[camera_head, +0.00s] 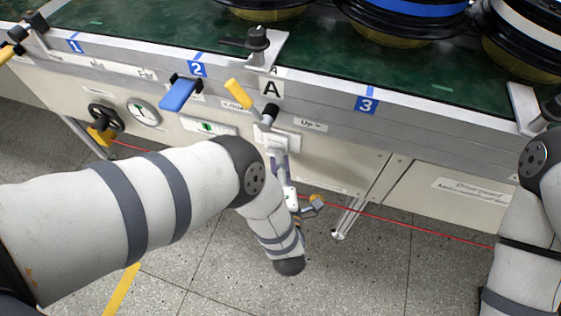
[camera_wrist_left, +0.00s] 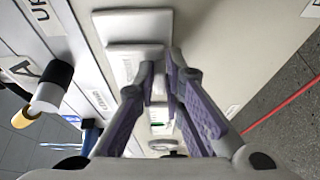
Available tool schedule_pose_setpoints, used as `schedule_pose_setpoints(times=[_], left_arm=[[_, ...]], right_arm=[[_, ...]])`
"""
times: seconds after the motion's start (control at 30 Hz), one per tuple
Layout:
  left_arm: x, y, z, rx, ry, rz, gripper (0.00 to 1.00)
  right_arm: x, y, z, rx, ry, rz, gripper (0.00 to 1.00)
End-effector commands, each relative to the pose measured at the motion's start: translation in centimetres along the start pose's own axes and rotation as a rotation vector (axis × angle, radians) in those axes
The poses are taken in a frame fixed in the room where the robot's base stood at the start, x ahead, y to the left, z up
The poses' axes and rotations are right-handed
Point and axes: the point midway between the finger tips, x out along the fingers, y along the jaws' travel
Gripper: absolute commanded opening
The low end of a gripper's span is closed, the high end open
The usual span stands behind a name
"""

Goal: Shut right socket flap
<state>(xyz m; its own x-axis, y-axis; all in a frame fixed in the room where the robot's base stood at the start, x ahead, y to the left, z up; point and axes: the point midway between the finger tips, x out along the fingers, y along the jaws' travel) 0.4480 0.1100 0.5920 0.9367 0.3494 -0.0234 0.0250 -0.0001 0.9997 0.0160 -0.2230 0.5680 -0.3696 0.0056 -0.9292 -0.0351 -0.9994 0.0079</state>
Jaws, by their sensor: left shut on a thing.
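The white right socket (camera_head: 291,137) is on the table's front panel, left of and below the "Up" label; it also shows in the wrist view (camera_wrist_left: 130,27). Its pale flap (camera_wrist_left: 124,62) stands out from the panel beside the fingers. My left gripper (camera_head: 280,158) is at the socket, pointing toward the panel. In the wrist view its purple-padded fingers (camera_wrist_left: 161,80) are closed together on the flap's edge. The exact contact is partly hidden by the fingertips. My right gripper is outside the picture; only part of the right arm shows.
A yellow-handled lever with a black grip (camera_head: 240,95) juts out close by the left gripper. A blue handle (camera_head: 178,94), a black handwheel (camera_head: 106,117) and a gauge (camera_head: 144,112) are farther left. A red line (camera_head: 400,223) runs low behind the arm. The panel to the right is clear.

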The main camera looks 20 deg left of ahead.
Motion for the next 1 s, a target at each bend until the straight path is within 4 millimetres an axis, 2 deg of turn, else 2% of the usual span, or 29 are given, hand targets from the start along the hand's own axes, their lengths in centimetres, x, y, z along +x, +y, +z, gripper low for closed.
schedule_pose_setpoints(times=[0.17, 0.63, 0.67, 0.7, 0.73, 1.0], left_arm=[[0.22, -0.26, -0.11, -0.010, 0.004, 0.029, 0.00], [0.41, -0.06, -0.11, -0.014, 0.006, 0.041, 0.00], [0.41, -0.06, -0.11, -0.014, 0.006, 0.041, 0.17], [0.41, -0.06, -0.10, -0.014, 0.005, 0.041, 0.26], [0.40, -0.06, -0.09, -0.014, 0.005, 0.041, 0.30], [0.29, -0.11, 0.00, -0.014, 0.003, 0.039, 0.30]], right_arm=[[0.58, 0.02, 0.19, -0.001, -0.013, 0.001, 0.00], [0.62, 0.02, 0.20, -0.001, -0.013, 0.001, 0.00], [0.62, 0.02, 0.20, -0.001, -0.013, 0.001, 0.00], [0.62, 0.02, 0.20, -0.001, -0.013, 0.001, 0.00], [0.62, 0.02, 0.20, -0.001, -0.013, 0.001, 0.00], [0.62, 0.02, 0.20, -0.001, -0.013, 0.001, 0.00]])
